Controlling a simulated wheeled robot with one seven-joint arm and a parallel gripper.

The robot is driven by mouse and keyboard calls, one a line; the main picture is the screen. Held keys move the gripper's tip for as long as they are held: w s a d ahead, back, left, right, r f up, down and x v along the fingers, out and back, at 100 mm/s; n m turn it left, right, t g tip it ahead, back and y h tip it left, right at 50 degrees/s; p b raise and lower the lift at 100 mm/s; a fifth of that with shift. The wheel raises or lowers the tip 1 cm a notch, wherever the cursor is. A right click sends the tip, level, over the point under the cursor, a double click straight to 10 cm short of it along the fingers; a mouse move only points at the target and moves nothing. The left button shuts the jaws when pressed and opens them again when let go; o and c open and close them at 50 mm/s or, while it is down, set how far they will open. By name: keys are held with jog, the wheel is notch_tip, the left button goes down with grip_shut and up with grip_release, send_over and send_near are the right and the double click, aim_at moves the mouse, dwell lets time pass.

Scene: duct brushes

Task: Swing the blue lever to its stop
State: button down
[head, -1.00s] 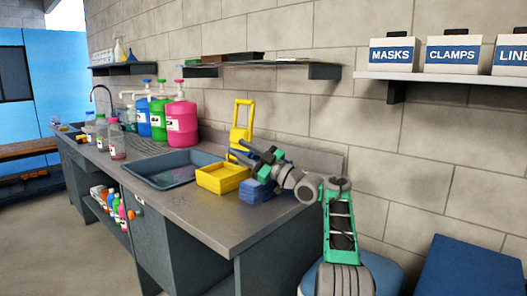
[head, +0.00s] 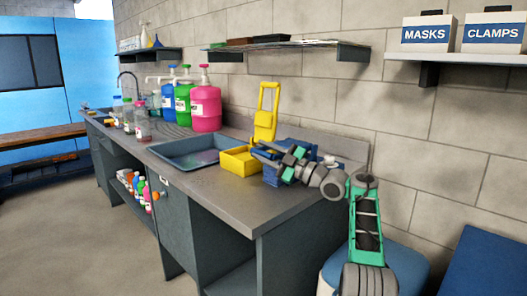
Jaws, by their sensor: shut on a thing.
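My gripper (head: 264,153), dark with green parts, is above the right end of the grey counter (head: 235,208). It points left, just right of a yellow tray (head: 240,164) and in front of a yellow upright frame (head: 265,118). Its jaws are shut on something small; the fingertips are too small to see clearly. Blue parts show around the jaws, and the blue lever (head: 290,145) appears as a short bar mostly hidden behind my gripper. A blue block or stack (head: 272,178) sits just below, partly covered by the gripper.
A dark basin tray (head: 190,153) lies left of the yellow tray. Pink (head: 206,108), green and blue pump jugs stand farther back. The block wall is close behind. A blue bench (head: 488,262) is at right. Open floor lies left of the counter.

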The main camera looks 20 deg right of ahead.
jog(key=c, duration=1.4)
grip_release()
jog(key=shift+w+d+f, duration=0.2)
jog(key=shift+f, duration=0.2)
jog(key=shift+c, duration=0.2)
jog(key=shift+o, duration=0.8)
jog(key=shift+w+f, duration=0.1)
jog(key=shift+w, duration=0.1)
jog(key=shift+r, duration=0.25)
jog(key=b+v, duration=0.2)
jog(key=v, duration=0.6)
jog(key=shift+s, duration=0.1)
jog(key=shift+d, duration=0.1)
